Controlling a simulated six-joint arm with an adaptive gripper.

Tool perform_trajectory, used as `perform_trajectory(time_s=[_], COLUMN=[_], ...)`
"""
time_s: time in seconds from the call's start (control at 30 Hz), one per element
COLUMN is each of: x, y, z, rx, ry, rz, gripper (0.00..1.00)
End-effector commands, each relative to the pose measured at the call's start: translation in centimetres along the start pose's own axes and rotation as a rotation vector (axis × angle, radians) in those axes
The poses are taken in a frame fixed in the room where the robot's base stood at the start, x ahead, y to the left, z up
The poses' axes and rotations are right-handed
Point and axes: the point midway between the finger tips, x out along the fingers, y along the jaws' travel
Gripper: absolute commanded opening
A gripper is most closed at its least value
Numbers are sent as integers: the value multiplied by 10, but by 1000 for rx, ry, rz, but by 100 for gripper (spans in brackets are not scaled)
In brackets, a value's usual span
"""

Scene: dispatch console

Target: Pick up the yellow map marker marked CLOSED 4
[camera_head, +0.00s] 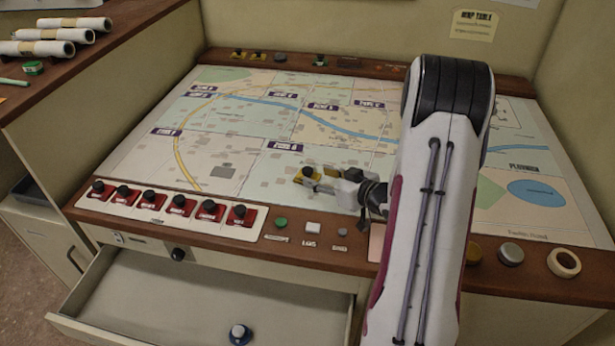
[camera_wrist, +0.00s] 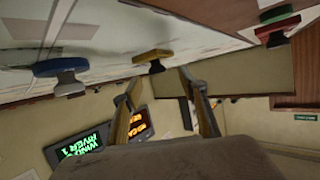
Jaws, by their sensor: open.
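A yellow map marker (camera_head: 309,177) with a dark knob sits on the map in the lower middle of the head view; its lettering is not legible. In the wrist view a yellow marker (camera_wrist: 152,56) shows just beyond the fingertips, roughly between them. My gripper (camera_head: 322,180) is open, low over the map and at the right side of the marker. Both fingers also show in the wrist view (camera_wrist: 158,82), apart, with nothing between them. I cannot tell whether a finger touches the marker.
The map table (camera_head: 130,170) has a row of red switches (camera_head: 180,205) along its front. An open drawer (camera_head: 210,290) juts out below. More markers, some yellow (camera_head: 258,56), lie on the back ledge. A blue marker (camera_wrist: 62,68) shows left in the wrist view. A tape ring (camera_head: 564,262) lies front right.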

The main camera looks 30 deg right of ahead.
Motion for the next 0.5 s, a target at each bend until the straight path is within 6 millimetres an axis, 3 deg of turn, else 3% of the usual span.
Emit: perform_trajectory(time_s=[0.5], x=[8], y=[1], z=[0], rx=[0], ry=[-1], rz=[0], gripper=[42])
